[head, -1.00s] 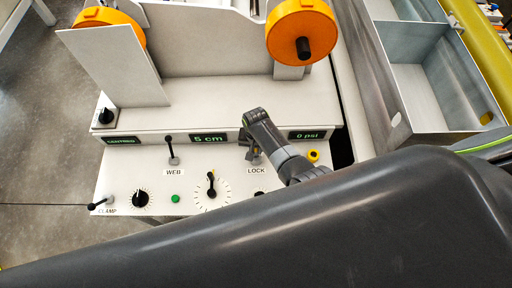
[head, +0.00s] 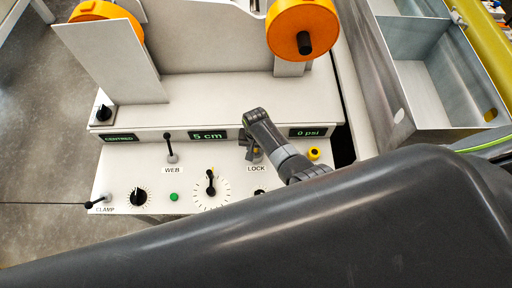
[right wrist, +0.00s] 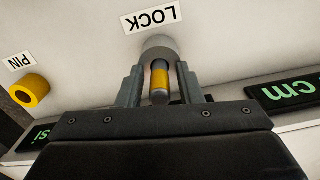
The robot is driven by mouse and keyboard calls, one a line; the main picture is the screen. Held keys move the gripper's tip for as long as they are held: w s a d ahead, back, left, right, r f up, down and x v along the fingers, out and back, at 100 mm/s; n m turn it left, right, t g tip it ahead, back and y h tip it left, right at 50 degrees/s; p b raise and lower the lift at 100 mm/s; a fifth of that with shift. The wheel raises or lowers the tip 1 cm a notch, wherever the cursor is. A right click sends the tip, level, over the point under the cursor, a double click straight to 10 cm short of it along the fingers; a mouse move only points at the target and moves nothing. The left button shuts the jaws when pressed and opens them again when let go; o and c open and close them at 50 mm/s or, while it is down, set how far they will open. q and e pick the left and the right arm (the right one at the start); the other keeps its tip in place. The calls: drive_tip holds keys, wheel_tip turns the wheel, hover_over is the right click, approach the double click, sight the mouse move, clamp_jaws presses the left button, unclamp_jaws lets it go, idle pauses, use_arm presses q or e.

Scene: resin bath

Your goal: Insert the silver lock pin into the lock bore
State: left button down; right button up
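The silver lock pin (right wrist: 160,91), with a yellow-orange band, stands between the fingers of my right gripper (right wrist: 159,84) in the right wrist view. Gaps show between the pin and both fingers, so the gripper looks open around it. The pin's far end meets the round grey lock bore (right wrist: 158,45) below the LOCK label; how deep it sits is hidden. In the head view my right gripper (head: 252,150) is over the panel at LOCK and largely hides the pin and bore. My left gripper is not in view.
The yellow PIN holder (right wrist: 30,91) is beside LOCK; it also shows in the head view (head: 313,153). The WEB lever (head: 169,148), a dial (head: 210,188) and the CLAMP lever (head: 98,202) are to the left. A metal tank (head: 425,90) is at the right.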

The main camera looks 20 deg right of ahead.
drive_tip(key=shift+o, duration=0.5)
drive_tip(key=shift+r, duration=0.55)
wheel_tip(320, 180, up, 16)
drive_tip(key=shift+r+p, duration=0.15)
drive_tip(key=shift+p, duration=0.25)
